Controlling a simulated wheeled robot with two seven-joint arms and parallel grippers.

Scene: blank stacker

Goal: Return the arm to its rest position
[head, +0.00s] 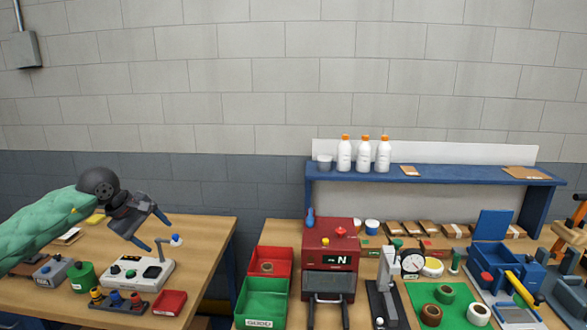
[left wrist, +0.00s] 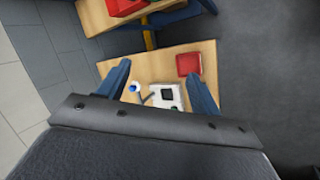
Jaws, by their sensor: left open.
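My left arm, in a green padded sleeve, comes in from the left in the head view. Its left gripper (head: 150,230) hangs above the left wooden table, with two blue fingers spread apart and nothing between them. Below it is a white control box (head: 138,273) with a lever and a blue-topped knob (head: 176,240) close by. In the left wrist view the open left gripper (left wrist: 160,82) frames the white box (left wrist: 167,97) and a blue knob (left wrist: 134,87), both lower on the table. My right gripper is in neither view.
A red tray (head: 170,302), a green pot (head: 82,276) and a grey box (head: 52,270) stand on the left table. A gap separates it from the right table, which holds red and green bins (head: 262,305), a red machine (head: 331,250) and a blue shelf (head: 440,173) with bottles.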

